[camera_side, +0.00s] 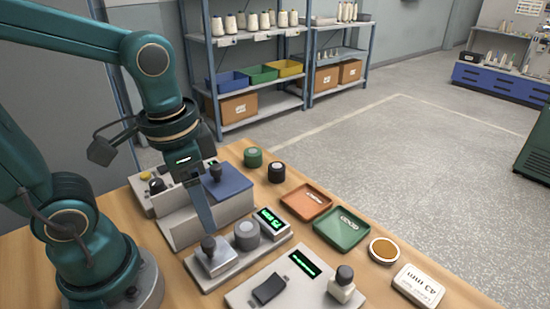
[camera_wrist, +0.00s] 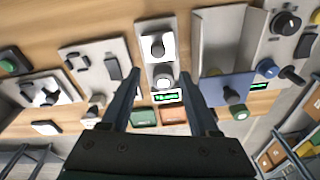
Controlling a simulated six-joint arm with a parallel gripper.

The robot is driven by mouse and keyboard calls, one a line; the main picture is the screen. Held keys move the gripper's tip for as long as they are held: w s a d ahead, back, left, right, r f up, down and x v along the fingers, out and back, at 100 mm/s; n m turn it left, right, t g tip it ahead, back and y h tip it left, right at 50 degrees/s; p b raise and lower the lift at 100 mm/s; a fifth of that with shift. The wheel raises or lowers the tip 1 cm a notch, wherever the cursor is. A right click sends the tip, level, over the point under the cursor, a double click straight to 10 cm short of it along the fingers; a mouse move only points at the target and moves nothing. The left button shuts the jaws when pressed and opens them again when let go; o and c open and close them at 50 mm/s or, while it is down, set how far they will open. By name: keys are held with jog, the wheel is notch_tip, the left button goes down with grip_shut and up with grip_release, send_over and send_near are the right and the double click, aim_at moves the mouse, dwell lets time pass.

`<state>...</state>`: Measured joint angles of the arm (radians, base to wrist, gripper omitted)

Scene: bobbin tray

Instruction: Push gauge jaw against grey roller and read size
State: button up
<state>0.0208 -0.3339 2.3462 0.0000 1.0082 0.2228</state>
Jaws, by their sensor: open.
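The gauge (camera_side: 222,280) is a pale base with a sliding jaw (camera_side: 213,262) topped by a dark knob (camera_side: 208,243). The grey roller (camera_side: 247,236) stands upright on it, right of the jaw; I cannot tell whether they touch. Behind the roller a display (camera_side: 271,219) shows green digits, too small to read surely. My gripper (camera_side: 207,230) points down at the knob, its fingers overlapping it from the side. In the wrist view my gripper (camera_wrist: 161,73) is open, fingers apart, with the knob (camera_wrist: 157,47) and roller (camera_wrist: 163,78) seen between them.
A second device (camera_side: 262,292) with a lever and lit display stands in front. An orange tray (camera_side: 306,201), green tray (camera_side: 342,229), round brown-topped dish (camera_side: 384,251) and white size card (camera_side: 419,286) lie right. A blue-topped unit (camera_side: 227,186) stands close behind my gripper.

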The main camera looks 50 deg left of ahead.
aim_at(208, 241)
jog(key=shift+s+f+g, duration=0.15)
jog(key=shift+f+g, duration=0.55)
jog(key=shift+f, duration=2.7)
jog(key=c, duration=0.8)
